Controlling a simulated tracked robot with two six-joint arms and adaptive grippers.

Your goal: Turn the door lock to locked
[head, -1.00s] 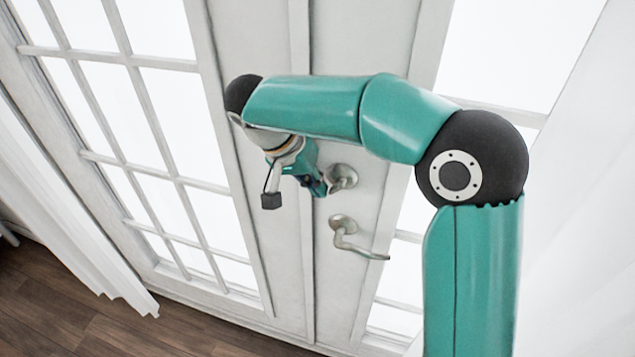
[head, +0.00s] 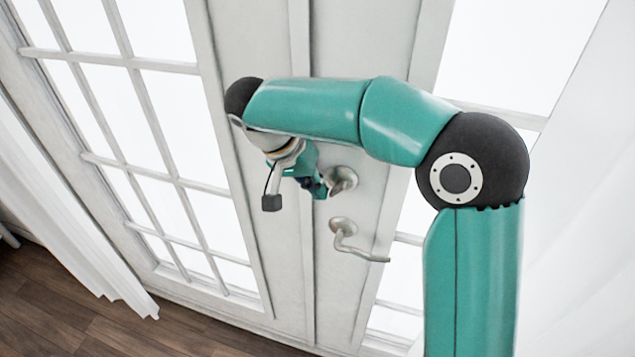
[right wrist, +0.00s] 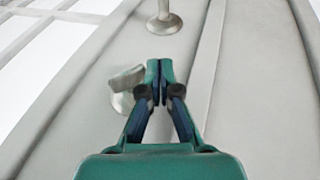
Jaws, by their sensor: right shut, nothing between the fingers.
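The door lock (head: 343,179) is a round metal plate with a thumb-turn, on the white door above the handle. In the right wrist view the thumb-turn (right wrist: 125,79) lies slanted, mostly crosswise, left of my fingers. My right gripper (head: 318,188) is at the left edge of the lock in the head view. The right wrist view shows its fingers (right wrist: 159,70) shut and empty, their tips beside the thumb-turn's right end. Whether they touch it I cannot tell. My left gripper is not in view.
The lever handle (head: 345,238) sits just below the lock, pointing right. Glass panes (head: 165,105) fill the door at left. White curtains (head: 75,220) hang at both sides. The dark wooden floor (head: 90,320) at lower left is bare.

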